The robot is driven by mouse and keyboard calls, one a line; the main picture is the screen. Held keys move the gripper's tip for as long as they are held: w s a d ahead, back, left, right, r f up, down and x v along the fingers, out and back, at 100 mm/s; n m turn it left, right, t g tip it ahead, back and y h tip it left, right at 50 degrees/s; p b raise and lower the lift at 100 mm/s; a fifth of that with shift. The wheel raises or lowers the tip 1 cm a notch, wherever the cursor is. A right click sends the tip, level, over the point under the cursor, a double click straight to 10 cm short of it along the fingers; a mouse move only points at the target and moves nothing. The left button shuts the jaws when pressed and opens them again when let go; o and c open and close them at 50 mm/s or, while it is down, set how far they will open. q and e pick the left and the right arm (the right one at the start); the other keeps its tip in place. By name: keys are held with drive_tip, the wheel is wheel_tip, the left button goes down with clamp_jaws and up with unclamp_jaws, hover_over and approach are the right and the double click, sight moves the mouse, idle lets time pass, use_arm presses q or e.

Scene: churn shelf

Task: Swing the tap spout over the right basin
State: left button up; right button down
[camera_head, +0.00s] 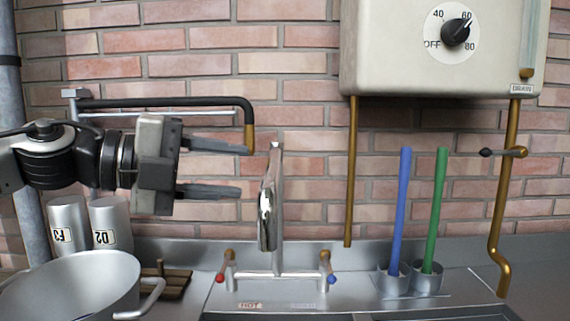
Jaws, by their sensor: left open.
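The tap stands at the back of the steel sink, with a tall post and a silver spout (266,215) that hangs in front of the post and points roughly toward me, slightly left. Its base has a red-tipped handle on the left and a blue-tipped handle on the right. My left gripper (244,171) is open and empty, fingers pointing right, left of the spout's upper part; no contact shows. The right basin (450,316) and the left basin (270,317) show only as rims at the bottom edge. My right gripper is not in view.
A black pipe with a brass end (249,138) reaches above my left gripper. A boiler (400,60) with brass pipes hangs at right. Blue (400,210) and green (434,210) rods stand in cups. A large pot (70,285) and labelled canisters (110,225) are at left.

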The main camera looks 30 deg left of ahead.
use_arm(q)
drive_tip(key=p+x, duration=0.2)
drive_tip(key=x, duration=0.6)
drive_tip(key=shift+w, duration=0.25)
drive_tip(key=shift+d, duration=0.1)
drive_tip(key=shift+p, duration=0.3)
clamp_jaws()
